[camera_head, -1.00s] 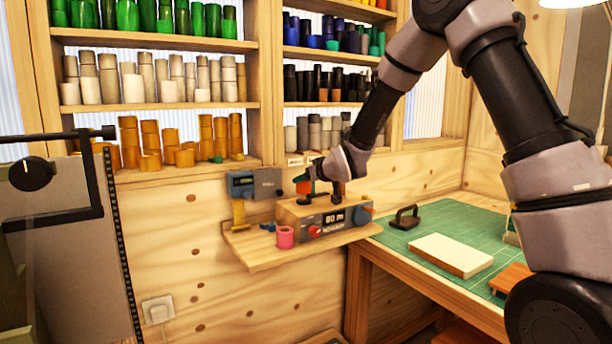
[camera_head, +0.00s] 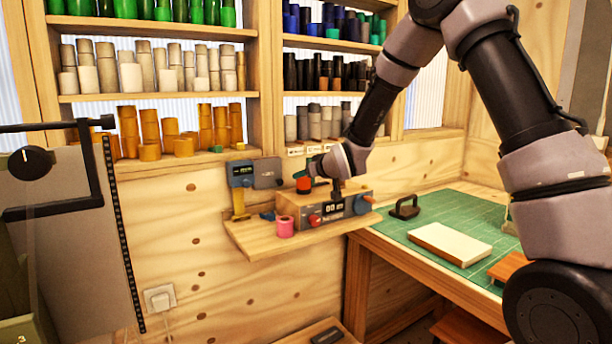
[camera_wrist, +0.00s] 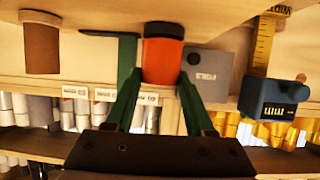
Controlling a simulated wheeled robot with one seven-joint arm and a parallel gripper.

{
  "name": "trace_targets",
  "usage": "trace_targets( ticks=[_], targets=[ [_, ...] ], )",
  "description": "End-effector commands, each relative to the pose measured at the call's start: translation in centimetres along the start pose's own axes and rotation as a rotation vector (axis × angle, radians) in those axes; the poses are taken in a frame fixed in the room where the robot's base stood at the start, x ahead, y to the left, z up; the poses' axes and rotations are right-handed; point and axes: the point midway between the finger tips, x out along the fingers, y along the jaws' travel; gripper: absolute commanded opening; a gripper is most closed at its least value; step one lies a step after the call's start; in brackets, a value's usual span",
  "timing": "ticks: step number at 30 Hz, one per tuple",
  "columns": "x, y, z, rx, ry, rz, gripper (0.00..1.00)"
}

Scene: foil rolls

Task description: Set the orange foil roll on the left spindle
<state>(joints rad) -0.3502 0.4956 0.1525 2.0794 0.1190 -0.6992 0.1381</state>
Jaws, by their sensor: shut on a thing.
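The orange foil roll (camera_head: 304,184) is held in my gripper (camera_head: 311,172) over the left part of the wooden winder box (camera_head: 288,204). In the wrist view the orange roll (camera_wrist: 163,58) sits between the green fingers of my gripper (camera_wrist: 158,85), which are shut on it. The left spindle is not visible; the roll and gripper cover that area. I cannot tell whether the roll is around a spindle or above it. A dark brown upright piece (camera_head: 337,187) stands on the box to the right; a brown cylinder (camera_wrist: 41,48) shows in the wrist view.
A pink roll (camera_head: 285,227) stands on the small wooden shelf (camera_head: 262,250) before the box. A blue-grey device (camera_head: 241,174) is at its left. Roll-filled shelves (camera_head: 190,160) rise behind. A green mat (camera_head: 440,217) with a dark handle (camera_head: 405,208) lies right.

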Motion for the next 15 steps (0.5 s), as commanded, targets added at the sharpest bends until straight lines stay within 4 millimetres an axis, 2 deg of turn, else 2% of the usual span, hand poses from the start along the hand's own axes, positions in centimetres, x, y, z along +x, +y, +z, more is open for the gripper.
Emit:
trace_targets(
  ticks=[1, 2, 4, 5, 15],
  targets=[
    [0.00, 0.00, -0.03, 0.000, 0.001, 0.000, 0.00],
    [0.00, 0.00, -0.03, 0.000, 0.001, 0.000, 0.58],
    [0.00, 0.00, -0.04, 0.000, 0.001, 0.000, 0.85],
    [0.00, 0.00, -0.04, 0.000, 0.001, 0.000, 0.89],
    [-0.26, 0.01, -0.04, 0.000, 0.000, 0.000, 0.89]
  ],
)
